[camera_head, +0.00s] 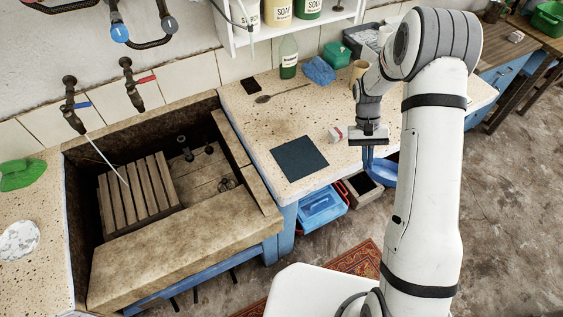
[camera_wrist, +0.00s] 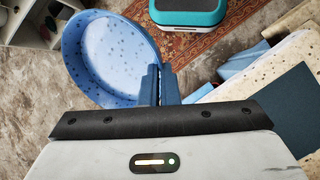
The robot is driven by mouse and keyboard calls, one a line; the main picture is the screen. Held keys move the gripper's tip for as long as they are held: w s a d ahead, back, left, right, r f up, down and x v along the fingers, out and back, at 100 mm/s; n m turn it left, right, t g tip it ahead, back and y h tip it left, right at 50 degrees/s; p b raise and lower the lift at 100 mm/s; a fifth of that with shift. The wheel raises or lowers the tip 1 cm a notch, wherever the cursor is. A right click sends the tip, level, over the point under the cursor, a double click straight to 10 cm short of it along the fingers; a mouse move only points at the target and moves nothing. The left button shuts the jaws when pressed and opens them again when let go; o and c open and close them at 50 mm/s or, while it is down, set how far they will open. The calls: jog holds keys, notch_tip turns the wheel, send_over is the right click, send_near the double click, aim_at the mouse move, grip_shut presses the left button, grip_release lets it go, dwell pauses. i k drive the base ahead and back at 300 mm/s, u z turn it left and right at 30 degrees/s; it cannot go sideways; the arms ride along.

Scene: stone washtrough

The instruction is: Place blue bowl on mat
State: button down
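My gripper (camera_wrist: 160,85) is shut on the rim of the blue bowl (camera_wrist: 108,52), with the fingers close together at the bowl's right side in the wrist view. In the head view the bowl (camera_head: 382,172) hangs below my gripper (camera_head: 368,152), partly hidden by my arm, and appears beyond the counter's front edge. The dark blue-grey square mat (camera_head: 300,158) lies flat and empty on the speckled counter, left of the bowl. Part of the mat (camera_wrist: 288,112) also shows at the right of the wrist view.
A small red-and-white box (camera_head: 336,134) stands between mat and gripper. A spoon (camera_head: 282,93), blue cloth (camera_head: 319,70) and green bottle (camera_head: 288,57) are farther back on the counter (camera_head: 240,120). The stone trough (camera_head: 180,245) is left of the mat. Blue crates (camera_head: 321,205) stand below.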

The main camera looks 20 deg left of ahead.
aim_at(298, 157)
jog(key=z, duration=1.1)
jog(key=i, duration=0.1)
jog(key=u, duration=2.2)
jog(key=i, duration=0.4)
jog(key=z, duration=0.15)
jog(key=k, duration=0.7)
jog(key=u, duration=0.25)
jog(key=i, duration=0.8)
jog(key=z, duration=0.15)
